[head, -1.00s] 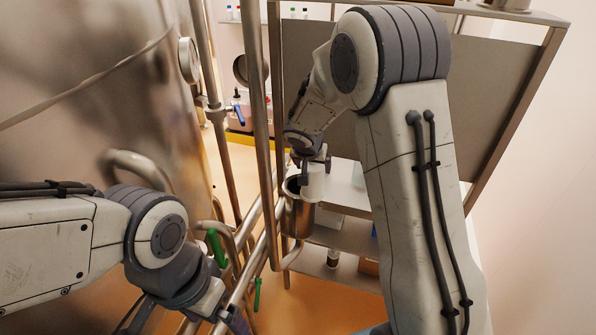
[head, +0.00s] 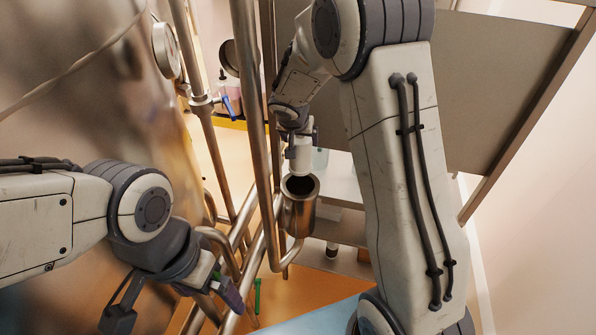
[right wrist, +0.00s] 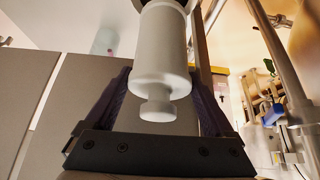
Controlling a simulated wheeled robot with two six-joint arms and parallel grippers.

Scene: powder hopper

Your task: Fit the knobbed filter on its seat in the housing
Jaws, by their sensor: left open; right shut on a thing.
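The knobbed filter (head: 301,156) is a white cylinder, hanging from my right gripper (head: 297,134) in the head view. In the right wrist view the filter (right wrist: 160,50) is between the dark fingers, with its knob (right wrist: 157,108) toward the palm. My right gripper is shut on it. The housing (head: 299,213) is a steel cup with an open dark mouth on a pipe. The filter's lower end is just above or behind the far rim; exact contact cannot be told. The seat inside is hidden in shadow. My left gripper (head: 232,297) is open and empty, low at left.
A vertical steel pipe (head: 252,120) stands just left of the housing. A large steel tank (head: 80,110) fills the left side. Shelves (head: 345,228) stand behind the housing. A blue-handled valve (head: 228,106) is on another pipe.

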